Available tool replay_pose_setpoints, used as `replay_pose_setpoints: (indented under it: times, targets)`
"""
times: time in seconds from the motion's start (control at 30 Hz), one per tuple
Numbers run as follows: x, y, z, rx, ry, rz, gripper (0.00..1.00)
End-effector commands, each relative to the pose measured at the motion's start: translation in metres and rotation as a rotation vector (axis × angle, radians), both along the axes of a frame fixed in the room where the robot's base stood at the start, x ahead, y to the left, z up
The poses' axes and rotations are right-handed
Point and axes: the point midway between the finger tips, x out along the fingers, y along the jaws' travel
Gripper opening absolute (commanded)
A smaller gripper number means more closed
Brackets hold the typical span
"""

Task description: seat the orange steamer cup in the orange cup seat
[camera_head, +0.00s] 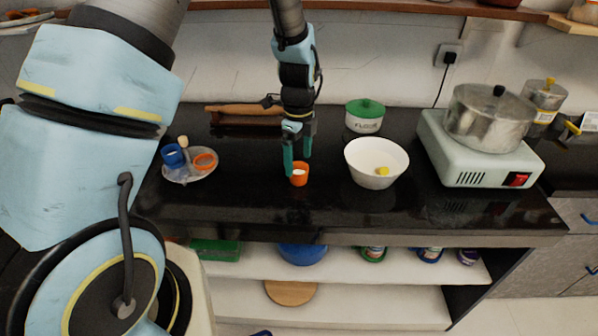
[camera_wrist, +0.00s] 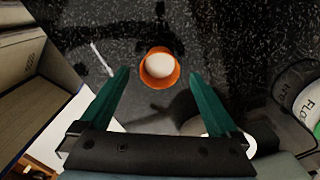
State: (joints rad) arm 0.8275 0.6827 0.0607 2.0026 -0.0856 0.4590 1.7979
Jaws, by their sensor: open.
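The orange steamer cup (camera_head: 299,176) stands upright on the black counter, with something whitish filling its mouth. In the wrist view the cup (camera_wrist: 160,78) lies just ahead of the fingertips, roughly centred between them. My gripper (camera_head: 298,160) is open, its green fingers pointing down just above and behind the cup; in the wrist view the gap between the fingertips (camera_wrist: 160,80) is wide and I see no grip on the cup. The orange cup seat (camera_head: 205,160) is a ring on the pale plate (camera_head: 183,181) at the left, and looks empty.
A blue cup (camera_head: 172,155) stands on the plate's left. A white bowl (camera_head: 365,172) with a yellow piece is right of my gripper; a green-lidded flour pot (camera_head: 365,117) is behind it. A stove with a metal pot (camera_head: 487,118) is far right. Counter between plate and cup is clear.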

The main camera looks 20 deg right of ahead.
Motion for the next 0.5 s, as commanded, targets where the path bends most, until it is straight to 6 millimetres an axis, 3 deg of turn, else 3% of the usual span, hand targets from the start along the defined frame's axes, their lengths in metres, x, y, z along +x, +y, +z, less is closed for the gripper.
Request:
replay_pose_setpoints:
  times: [0.2,0.5]
  targets:
    - [-0.001,0.0,-0.022,0.002,0.001,0.001,0.97]
    - [-0.001,0.0,-0.026,0.0,0.0,0.002,0.95]
